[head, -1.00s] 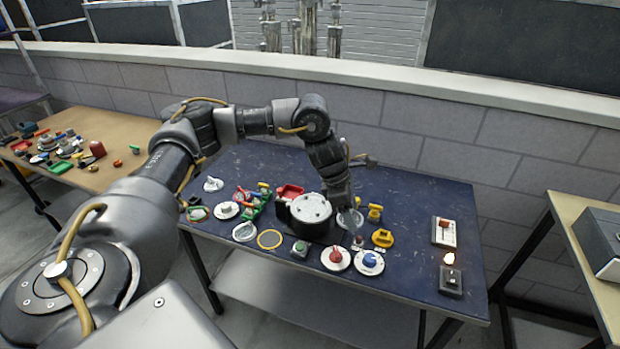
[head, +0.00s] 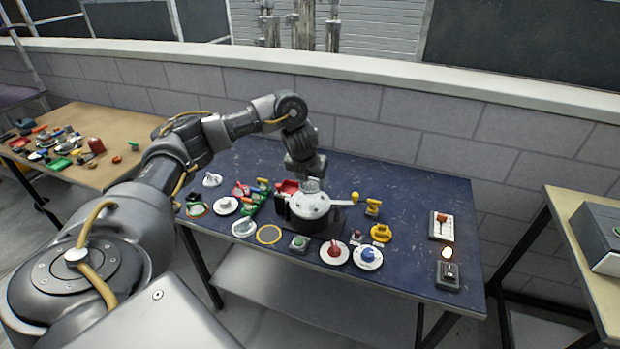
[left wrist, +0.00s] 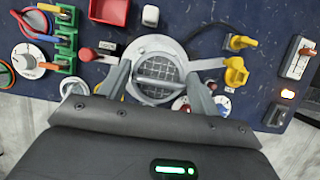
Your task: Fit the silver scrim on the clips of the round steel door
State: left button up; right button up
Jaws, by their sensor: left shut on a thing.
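The silver scrim (left wrist: 158,70) is a round grey mesh disc with a bar across it. My left gripper (left wrist: 158,84) is shut on it, one finger on each side. In the head view the scrim (head: 313,185) hangs below my left gripper (head: 311,180), over the back part of the round steel door (head: 308,207). The door is a pale disc on a dark base; in the left wrist view its rim (left wrist: 150,43) shows around the scrim. I cannot tell whether the scrim touches the door. The clips cannot be made out. My right gripper is not in view.
A yellow-rimmed ring (head: 269,235), a green button box (head: 299,243), a red-knobbed disc (head: 334,252) and a blue-knobbed disc (head: 368,257) lie in front. Yellow parts (head: 381,233) stand right.

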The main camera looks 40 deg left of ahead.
aim_at(309, 187)
pick_arm(q)
notch_tip(309, 187, down, 4)
jog(key=b, duration=0.3)
jog(key=shift+r, duration=0.2)
jog(key=shift+f, duration=0.25)
jog(key=shift+p, duration=0.3)
dwell(0.7)
jog(key=shift+f, duration=0.35)
dwell(0.4)
dwell(0.5)
jog(key=shift+f+b, duration=0.35)
jog(key=shift+f, duration=0.35)
dwell(1.0)
jog(key=o, duration=1.3)
